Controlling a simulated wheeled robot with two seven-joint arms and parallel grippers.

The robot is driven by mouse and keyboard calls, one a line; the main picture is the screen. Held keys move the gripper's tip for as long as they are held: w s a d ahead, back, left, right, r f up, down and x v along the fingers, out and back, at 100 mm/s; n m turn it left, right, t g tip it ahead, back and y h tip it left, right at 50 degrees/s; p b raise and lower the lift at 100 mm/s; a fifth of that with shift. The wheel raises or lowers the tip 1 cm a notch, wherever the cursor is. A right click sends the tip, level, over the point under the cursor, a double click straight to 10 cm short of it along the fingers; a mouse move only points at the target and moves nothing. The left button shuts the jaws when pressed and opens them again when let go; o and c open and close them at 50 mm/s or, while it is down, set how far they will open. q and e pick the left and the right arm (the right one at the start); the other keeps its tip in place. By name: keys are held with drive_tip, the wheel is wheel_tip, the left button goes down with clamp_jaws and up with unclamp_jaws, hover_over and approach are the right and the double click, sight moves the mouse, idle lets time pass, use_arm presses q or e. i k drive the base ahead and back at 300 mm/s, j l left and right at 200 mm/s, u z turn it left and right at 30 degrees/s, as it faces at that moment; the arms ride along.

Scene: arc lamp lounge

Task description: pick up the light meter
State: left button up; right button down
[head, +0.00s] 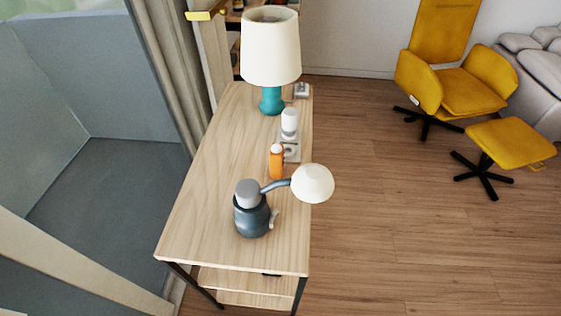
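No item is clearly recognisable as the light meter. A small grey device (301,90) lies at the far right edge of the wooden table (205,190), beside the teal lamp base; it may be the light meter, but it is too small to tell. A flat grey-white item (291,153) lies partly hidden behind an orange bottle (276,162). A white cylinder (290,121) stands just beyond it. Neither of my grippers is in view.
A table lamp with a cream shade (270,47) stands at the far end. A dark blue jug-like object (251,217) stands near the front, beside a white dome (313,184) overhanging the right edge. A yellow chair (465,88) and footstool (513,143) stand right; open floor lies between.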

sight(276, 153)
drive_tip(key=k+l+u, duration=0.25)
drive_tip(key=l, duration=0.15)
drive_tip(key=k+l+u, duration=0.25)
drive_tip(key=l, duration=0.15)
drive_tip(key=k+l+u, duration=0.25)
drive_tip(key=i+l+u, duration=0.2)
drive_tip(key=l+u, duration=0.25)
drive_tip(key=l, duration=0.5)
drive_tip(key=l+u, duration=0.5)
drive_tip(key=l, duration=0.45)
drive_tip(key=i+l+u, duration=0.2)
drive_tip(key=l, duration=0.2)
drive_tip(key=i+l+u, duration=0.25)
drive_tip(key=l, duration=0.15)
drive_tip(key=l+u, duration=0.2)
drive_tip(key=l, duration=0.25)
drive_tip(key=i+l+u, duration=0.2)
drive_tip(key=l, duration=0.25)
drive_tip(key=l+u, duration=0.2)
drive_tip(key=i, duration=0.05)
